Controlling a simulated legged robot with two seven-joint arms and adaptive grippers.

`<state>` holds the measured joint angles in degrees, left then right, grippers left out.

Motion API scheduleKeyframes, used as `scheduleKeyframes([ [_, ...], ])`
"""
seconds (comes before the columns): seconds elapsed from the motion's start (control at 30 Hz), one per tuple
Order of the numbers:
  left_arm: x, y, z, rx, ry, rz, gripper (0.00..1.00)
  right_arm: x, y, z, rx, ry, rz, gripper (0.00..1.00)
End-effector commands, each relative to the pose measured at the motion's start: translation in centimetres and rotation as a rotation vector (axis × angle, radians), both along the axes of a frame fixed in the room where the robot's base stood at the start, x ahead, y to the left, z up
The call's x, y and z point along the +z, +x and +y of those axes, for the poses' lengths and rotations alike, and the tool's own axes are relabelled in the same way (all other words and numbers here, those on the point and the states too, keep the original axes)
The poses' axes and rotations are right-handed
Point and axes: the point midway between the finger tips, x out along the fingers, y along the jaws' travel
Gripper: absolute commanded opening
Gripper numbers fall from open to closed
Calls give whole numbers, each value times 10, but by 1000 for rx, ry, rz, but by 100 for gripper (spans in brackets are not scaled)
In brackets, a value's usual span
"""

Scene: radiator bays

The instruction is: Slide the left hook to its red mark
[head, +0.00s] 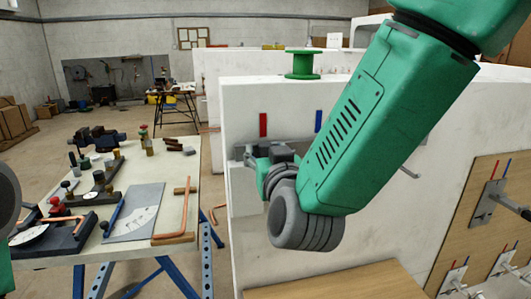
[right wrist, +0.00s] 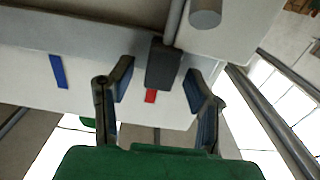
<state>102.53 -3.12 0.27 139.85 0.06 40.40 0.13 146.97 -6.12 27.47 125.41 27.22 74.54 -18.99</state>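A red mark (head: 263,125) and a blue mark (head: 318,121) are on the white wall above a grey rail (head: 239,152). In the right wrist view, a dark grey hook block (right wrist: 164,64) sits on the rail and overlaps part of the red mark (right wrist: 150,96). The blue mark (right wrist: 58,72) is farther left there. My right gripper (right wrist: 158,82) is open, with its fingers on either side of the block. A gap shows at the left finger; contact at the right finger is unclear. In the head view my right arm partly hides the rail. My left gripper is out of view.
A green spool (head: 303,64) stands on the white wall's top. A workbench (head: 180,180) with tools and copper pipes is at left. A wooden board (head: 465,210) with more hooks and marks is at right. A grey round bar (right wrist: 205,16) is close above the block.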

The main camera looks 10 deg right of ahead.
Motion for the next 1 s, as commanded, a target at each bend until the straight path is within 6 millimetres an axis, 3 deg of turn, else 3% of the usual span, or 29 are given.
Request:
scheduleKeyframes([
  [0.33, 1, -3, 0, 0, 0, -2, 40, 0, -10, 1, 1, 0, 1, 45],
  [0.7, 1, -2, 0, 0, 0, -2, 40, -1, -85, 2, 2, -3, 3, 45],
  [1.0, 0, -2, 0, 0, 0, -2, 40, -2, -117, 2, 0, -1, 2, 45],
])
